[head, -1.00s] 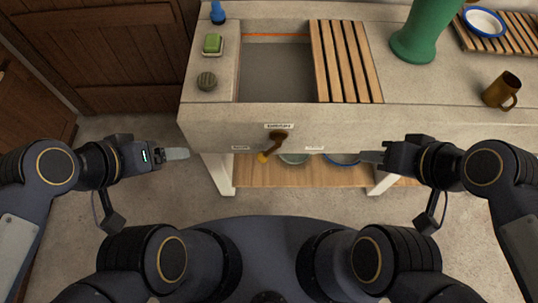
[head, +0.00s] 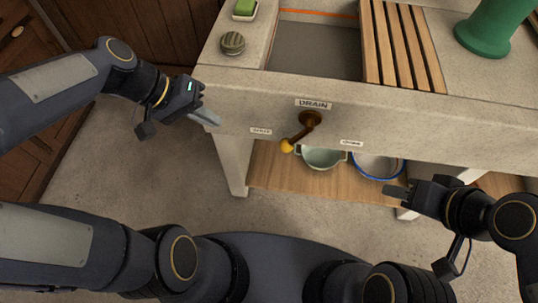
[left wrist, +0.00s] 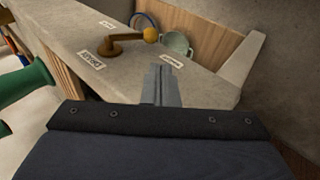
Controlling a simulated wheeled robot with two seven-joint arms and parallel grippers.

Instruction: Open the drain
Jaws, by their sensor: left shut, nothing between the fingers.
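The drain lever (head: 309,119) is a brown handle with a yellow knob on the front of the stone sink, below the label DRAIN (head: 313,104). It points down and to the left, toward the label that seems to read SHUT (head: 261,131); another label, seemingly OPEN (head: 352,143), is to the right. My left gripper (head: 205,118) is shut and empty, left of the lever and apart from it. The lever (left wrist: 125,41) also shows in the left wrist view, beyond the fingers (left wrist: 162,84). My right gripper (head: 390,192) is low at the right; its finger gap is unclear.
The sink basin (head: 318,50) has a wooden slatted rack (head: 402,45) beside it. A green soap (head: 245,8) and a round scrubber (head: 232,42) sit on the left ledge. Bowls (head: 378,167) stand on the shelf below. The air before the lever is clear.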

